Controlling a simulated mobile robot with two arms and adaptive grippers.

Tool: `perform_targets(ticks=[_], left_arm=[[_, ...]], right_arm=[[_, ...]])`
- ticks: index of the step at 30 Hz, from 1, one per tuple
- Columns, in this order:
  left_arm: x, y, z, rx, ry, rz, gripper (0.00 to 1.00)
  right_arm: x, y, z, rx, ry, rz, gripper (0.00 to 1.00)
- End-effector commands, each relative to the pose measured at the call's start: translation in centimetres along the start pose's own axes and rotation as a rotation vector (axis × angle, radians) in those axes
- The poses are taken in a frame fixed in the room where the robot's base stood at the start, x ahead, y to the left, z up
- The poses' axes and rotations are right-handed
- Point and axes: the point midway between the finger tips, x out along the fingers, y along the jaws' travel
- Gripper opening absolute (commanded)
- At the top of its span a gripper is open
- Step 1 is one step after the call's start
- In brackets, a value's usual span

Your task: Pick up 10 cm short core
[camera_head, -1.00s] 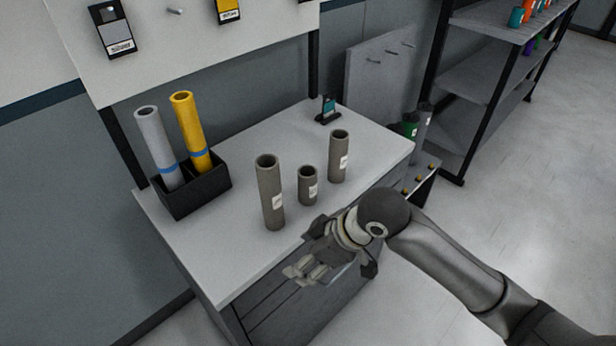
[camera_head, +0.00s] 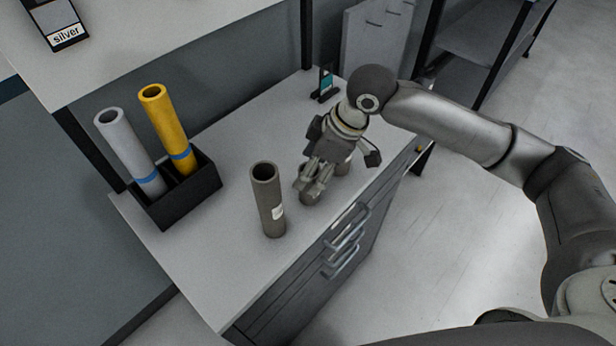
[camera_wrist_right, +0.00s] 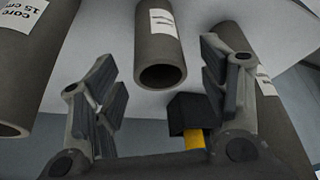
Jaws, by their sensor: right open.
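The short core (camera_wrist_right: 158,35) is a grey-brown tube with a white label, standing upright on the bench. In the right wrist view it stands ahead between my two spread fingers, with its open end facing me and a gap on either side. In the head view it is mostly hidden under my right gripper (camera_head: 311,182), with a little showing (camera_head: 309,199). My right gripper is open and empty, just above the short core. A taller core (camera_head: 267,198) stands to the left, and another (camera_head: 343,168) is mostly hidden behind the gripper. My left gripper is out of view.
A black holder (camera_head: 186,203) with a silver roll (camera_head: 128,150) and a yellow roll (camera_head: 166,128) stands on the left of the bench (camera_head: 215,270). In the wrist view, a core labelled 15 cm (camera_wrist_right: 22,70) stands left and another core (camera_wrist_right: 240,38) right, both near my fingers.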

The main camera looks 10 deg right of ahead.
Motion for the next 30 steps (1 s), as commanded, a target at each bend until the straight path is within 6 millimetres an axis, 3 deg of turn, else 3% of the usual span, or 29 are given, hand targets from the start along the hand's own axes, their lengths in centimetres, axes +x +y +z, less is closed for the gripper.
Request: perform_targets(ticks=[8,16,20,25,30], left_arm=[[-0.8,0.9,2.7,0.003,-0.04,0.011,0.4],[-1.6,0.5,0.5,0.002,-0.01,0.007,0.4],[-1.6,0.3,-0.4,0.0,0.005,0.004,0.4],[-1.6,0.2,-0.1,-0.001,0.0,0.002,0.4],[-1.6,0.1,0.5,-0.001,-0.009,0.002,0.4]], right_arm=[[2.3,0.0,0.1,0.0,-0.001,0.0,0.68],[6.1,0.1,0.4,-0.001,0.0,0.0,0.68],[6.7,0.1,0.4,-0.003,0.0,0.002,0.68],[6.7,0.1,0.5,-0.002,0.0,0.002,0.68],[6.7,0.1,0.5,-0.002,0.0,0.002,0.46]])
